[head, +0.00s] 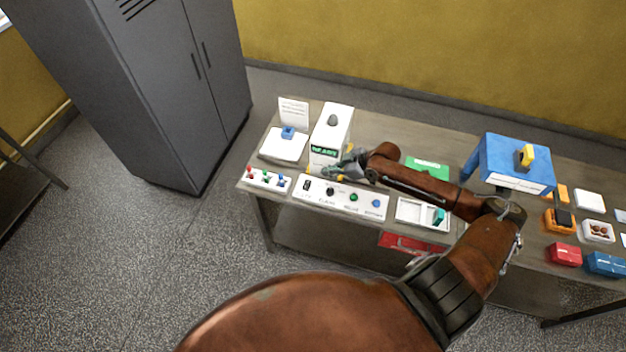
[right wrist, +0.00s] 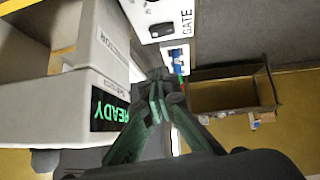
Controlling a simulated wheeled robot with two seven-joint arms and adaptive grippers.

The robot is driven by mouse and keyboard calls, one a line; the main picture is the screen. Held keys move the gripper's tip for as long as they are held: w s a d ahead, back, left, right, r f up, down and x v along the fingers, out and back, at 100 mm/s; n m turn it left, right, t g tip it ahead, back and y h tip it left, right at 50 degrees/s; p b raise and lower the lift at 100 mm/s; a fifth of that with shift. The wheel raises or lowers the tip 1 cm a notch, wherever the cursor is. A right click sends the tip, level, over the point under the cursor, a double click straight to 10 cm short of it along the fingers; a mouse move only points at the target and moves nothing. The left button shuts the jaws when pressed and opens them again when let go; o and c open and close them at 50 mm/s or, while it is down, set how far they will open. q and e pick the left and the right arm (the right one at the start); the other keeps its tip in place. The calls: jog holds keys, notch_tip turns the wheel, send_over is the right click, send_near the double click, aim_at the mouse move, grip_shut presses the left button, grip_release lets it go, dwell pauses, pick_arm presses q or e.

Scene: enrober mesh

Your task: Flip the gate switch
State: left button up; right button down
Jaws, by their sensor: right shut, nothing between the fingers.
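The white control panel (head: 340,204) lies along the table's front edge, with several controls in a row. The gate switch (head: 307,186) is a small black switch at the panel's left end. In the right wrist view it is a black rocker (right wrist: 160,30) beside the printed word GATE. My right gripper (head: 318,172) is above the table, between the panel's left end and the white READY box. Its fingers (right wrist: 158,82) are shut and empty, apart from the switch in the right wrist view. My left gripper is out of view.
The white box (head: 331,130) with a green READY display stands close behind my right gripper. A strip of small coloured pegs (head: 266,179) is left of the panel. A white tray (head: 403,215) and a blue stand (head: 506,160) are to the right. A grey locker (head: 170,90) stands left.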

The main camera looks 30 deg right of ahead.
jog(key=p, duration=0.2)
send_over(307, 182)
jog(key=s+d, duration=0.1)
jog(key=s, duration=0.2)
jog(key=f, duration=0.5)
jog(key=shift+w+d+f, duration=0.1)
jog(key=shift+w+f, duration=0.1)
jog(key=shift+f, duration=0.15)
jog(key=f, duration=0.3)
jog(key=shift+w+f, duration=0.25)
jog(key=shift+d+f+p, duration=0.1)
jog(key=shift+f+p, duration=0.2)
jog(key=shift+f, duration=0.25)
jog(key=shift+d+f+b, duration=0.15)
jog(key=shift+f+b, duration=0.25)
jog(key=shift+b, duration=0.35)
jog(key=shift+r, duration=0.15)
